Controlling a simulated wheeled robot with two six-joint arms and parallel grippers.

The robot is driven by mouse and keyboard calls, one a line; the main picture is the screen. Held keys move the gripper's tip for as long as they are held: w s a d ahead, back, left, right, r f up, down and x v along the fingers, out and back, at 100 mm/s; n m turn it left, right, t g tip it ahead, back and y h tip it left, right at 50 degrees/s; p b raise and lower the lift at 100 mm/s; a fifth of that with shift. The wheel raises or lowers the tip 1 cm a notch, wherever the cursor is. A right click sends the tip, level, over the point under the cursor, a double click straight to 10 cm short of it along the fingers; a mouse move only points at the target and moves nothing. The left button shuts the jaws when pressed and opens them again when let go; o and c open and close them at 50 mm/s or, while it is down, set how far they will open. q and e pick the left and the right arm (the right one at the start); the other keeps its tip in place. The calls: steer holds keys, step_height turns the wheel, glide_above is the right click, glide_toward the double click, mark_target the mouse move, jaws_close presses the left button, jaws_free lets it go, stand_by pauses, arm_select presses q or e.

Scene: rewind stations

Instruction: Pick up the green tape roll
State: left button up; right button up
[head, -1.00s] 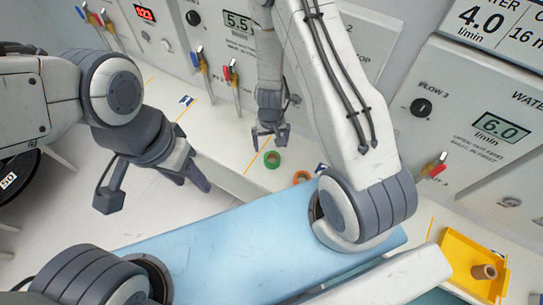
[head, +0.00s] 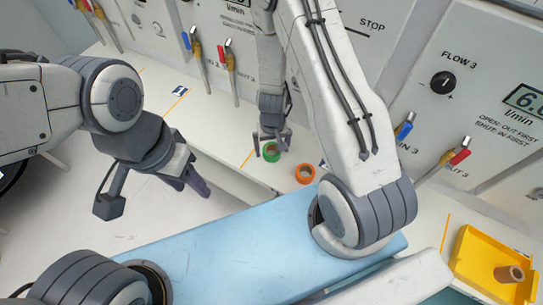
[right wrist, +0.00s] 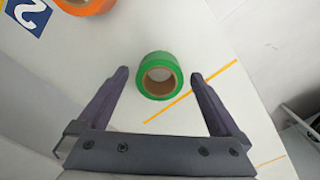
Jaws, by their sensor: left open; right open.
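The green tape roll (head: 270,151) lies flat on the white counter, in the head view just below the right gripper's fingers. In the right wrist view the green tape roll (right wrist: 160,75) shows its brown core and sits between and slightly beyond the fingertips. My right gripper (head: 272,146) is open and empty, its fingers pointing down at the roll; in the right wrist view the gripper (right wrist: 160,75) has a finger on each side, with gaps to the roll. My left gripper (head: 195,185) is open and empty, off the counter's near edge at left.
An orange tape roll (head: 305,173) lies close to the right of the green one. A yellow bin (head: 467,250) holding a brown roll (head: 508,273) is at the lower right. Panels with valve levers (head: 402,127) stand behind the counter. A light blue surface (head: 230,245) is in front.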

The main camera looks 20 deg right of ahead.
step_height(320, 180, down, 2)
steer(key=shift+f+b, duration=0.1)
steer(key=shift+b, duration=0.4)
steer(key=shift+c, duration=0.3)
steer(key=c, duration=1.3)
steer(key=shift+o, duration=0.2)
steer(key=shift+r, duration=0.25)
